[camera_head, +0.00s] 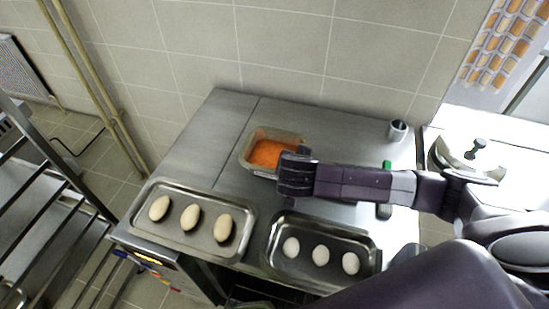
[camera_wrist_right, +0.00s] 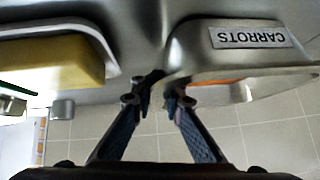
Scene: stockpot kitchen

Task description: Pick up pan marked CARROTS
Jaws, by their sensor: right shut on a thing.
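The pan marked CARROTS (camera_head: 248,147) is a small metal pan holding orange contents on the steel counter in the head view. In the right wrist view the same pan (camera_wrist_right: 212,66) appears upside down with its CARROTS label (camera_wrist_right: 250,37). My right gripper (camera_head: 284,172) reaches in from the right and covers the pan's near right corner. In the wrist view its fingertips (camera_wrist_right: 160,92) are close together at the pan's rim and shut on it. The exact contact is partly hidden by the fingers. My left gripper is not in view.
Two metal trays with pale oval items stand in front, one left (camera_head: 190,249) and one right (camera_head: 322,279). A metal cup (camera_head: 397,130) stands at the back right. The wrist view shows a yellow block (camera_wrist_right: 55,62) in another tray. The counter's back left (camera_head: 205,140) is bare.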

